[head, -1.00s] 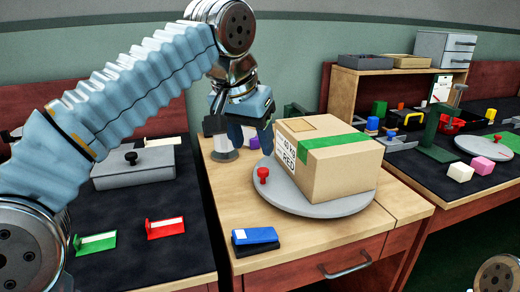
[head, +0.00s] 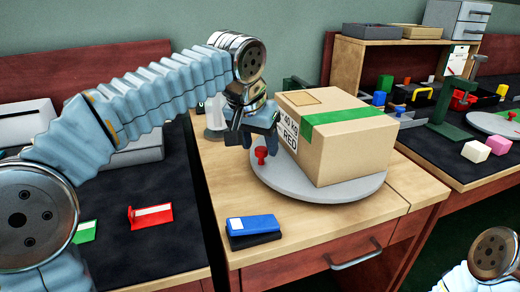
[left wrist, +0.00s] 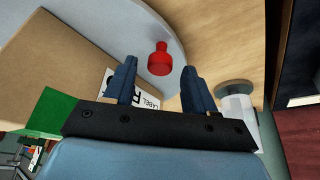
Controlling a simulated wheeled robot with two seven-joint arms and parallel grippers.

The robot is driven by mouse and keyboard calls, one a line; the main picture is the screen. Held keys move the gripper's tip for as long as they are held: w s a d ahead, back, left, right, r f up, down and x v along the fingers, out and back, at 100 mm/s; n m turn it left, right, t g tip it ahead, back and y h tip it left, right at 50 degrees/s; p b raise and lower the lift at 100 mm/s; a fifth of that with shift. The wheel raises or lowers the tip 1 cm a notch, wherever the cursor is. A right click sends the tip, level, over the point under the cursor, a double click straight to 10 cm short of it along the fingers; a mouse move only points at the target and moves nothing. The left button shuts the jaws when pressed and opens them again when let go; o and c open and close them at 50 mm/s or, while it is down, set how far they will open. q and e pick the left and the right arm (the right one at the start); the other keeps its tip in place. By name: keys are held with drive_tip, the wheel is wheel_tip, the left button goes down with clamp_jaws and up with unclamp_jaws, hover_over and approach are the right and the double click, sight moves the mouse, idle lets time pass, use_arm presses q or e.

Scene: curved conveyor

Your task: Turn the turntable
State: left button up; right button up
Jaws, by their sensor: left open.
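The grey round turntable (head: 300,187) lies on the wooden table and bears a cardboard box (head: 338,140) with green tape and a printed label. A red knob (head: 261,154) stands at the turntable's left rim. My left gripper (head: 258,143) is open just above and behind the knob in the head view. In the left wrist view the red knob (left wrist: 160,59) lies ahead of the two spread fingers (left wrist: 158,85), roughly between their lines and not gripped. The turntable's grey surface (left wrist: 115,22) shows there too. My right gripper is not in view.
A blue stapler-like object (head: 254,230) lies at the table's front left. A white and grey cylinder (head: 215,115) stands behind my left gripper. A red holder (head: 150,216) and a green one lie on the dark left bench. Pink (head: 498,144) and white blocks lie on the right bench.

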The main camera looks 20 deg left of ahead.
use_arm(q)
drive_tip(key=shift+w+f, duration=0.25)
drive_tip(key=shift+f, duration=0.4)
clamp_jaws()
